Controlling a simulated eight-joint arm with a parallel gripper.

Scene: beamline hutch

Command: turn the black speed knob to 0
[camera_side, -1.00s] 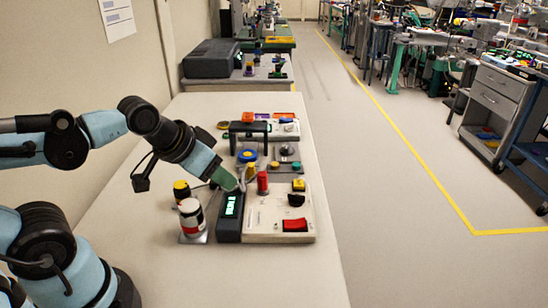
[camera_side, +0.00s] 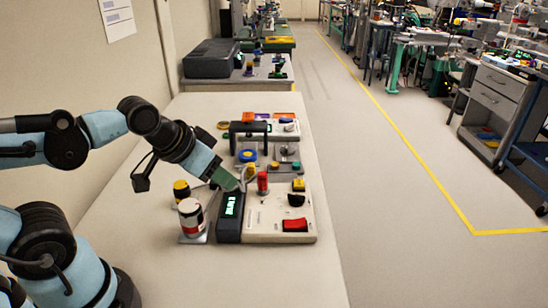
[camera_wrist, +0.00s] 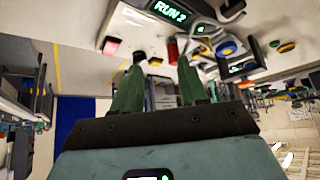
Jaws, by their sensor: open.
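The black speed knob (camera_side: 296,200) appears to be the dark round knob on the right of the pale control box (camera_side: 262,226), above the red rocker switch (camera_side: 295,225). In the wrist view a dark knob (camera_wrist: 139,57) shows near the tip of the left finger. The angle of its pointer is too small to read. My gripper (camera_side: 241,186) is left of the knob, over the back of the box near the red cylinder (camera_side: 263,183). In the wrist view my gripper (camera_wrist: 159,66) has its green fingers apart, with nothing held between them.
A dark display (camera_side: 231,206) is lit green; the wrist view reads "RUN 2" on the display (camera_wrist: 170,11). A black arched handle (camera_side: 250,127) and several buttons lie behind. The table front is clear.

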